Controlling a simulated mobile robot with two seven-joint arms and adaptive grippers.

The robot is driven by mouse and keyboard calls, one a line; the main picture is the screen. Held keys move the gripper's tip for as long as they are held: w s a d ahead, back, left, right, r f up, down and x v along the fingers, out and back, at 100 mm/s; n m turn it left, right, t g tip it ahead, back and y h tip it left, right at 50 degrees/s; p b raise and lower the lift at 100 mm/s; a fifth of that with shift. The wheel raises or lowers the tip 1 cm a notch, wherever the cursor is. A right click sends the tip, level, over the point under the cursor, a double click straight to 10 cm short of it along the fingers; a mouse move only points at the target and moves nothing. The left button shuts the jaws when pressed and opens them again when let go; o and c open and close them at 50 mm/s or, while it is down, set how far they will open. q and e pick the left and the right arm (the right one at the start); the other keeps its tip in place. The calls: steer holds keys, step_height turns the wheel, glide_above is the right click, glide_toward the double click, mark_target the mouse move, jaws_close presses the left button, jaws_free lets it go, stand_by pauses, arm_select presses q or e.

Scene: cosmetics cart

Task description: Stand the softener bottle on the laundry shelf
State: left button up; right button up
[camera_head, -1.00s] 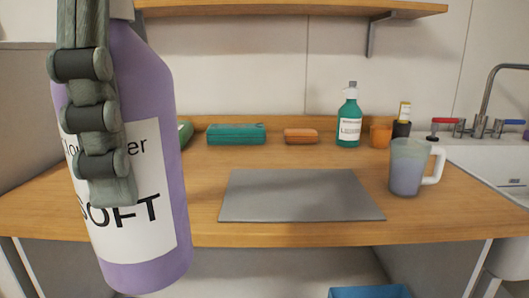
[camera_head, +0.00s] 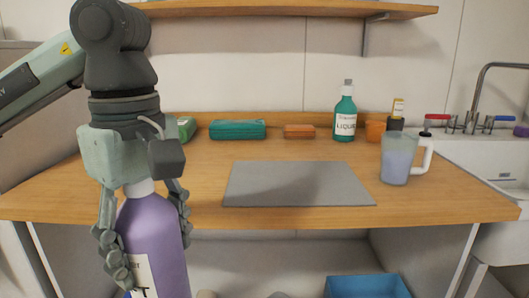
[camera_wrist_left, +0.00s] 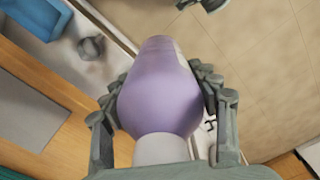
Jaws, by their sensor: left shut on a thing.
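The softener bottle (camera_head: 150,235) is purple with a white label and a pale cap. It hangs roughly upright in front of the counter's left front edge, and its base is cut off by the picture's bottom. My left gripper (camera_head: 145,240) is shut around its upper body from above, one finger on each side. The left wrist view also shows the bottle (camera_wrist_left: 160,95) between the fingers. A wooden wall shelf (camera_head: 280,9) runs along the top; I cannot tell whether it is the laundry shelf.
The wooden counter (camera_head: 450,203) bears a grey mat (camera_head: 300,185), a mug (camera_head: 398,160), a green liquid bottle (camera_head: 345,115) and smaller items at the back. A sink (camera_head: 490,160) is at right. A blue bin (camera_head: 367,287) is below the counter.

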arm_select(q)
steer(key=w+a+f+m, duration=0.2)
steer(key=w+f+m, duration=0.3)
steer(key=f, duration=0.5)
steer(key=w+a+f+m, duration=0.3)
steer(key=w+f+m, duration=0.2)
steer(key=f, duration=0.5)
steer(key=shift+f+m, duration=0.15)
steer(key=shift+m, duration=0.65)
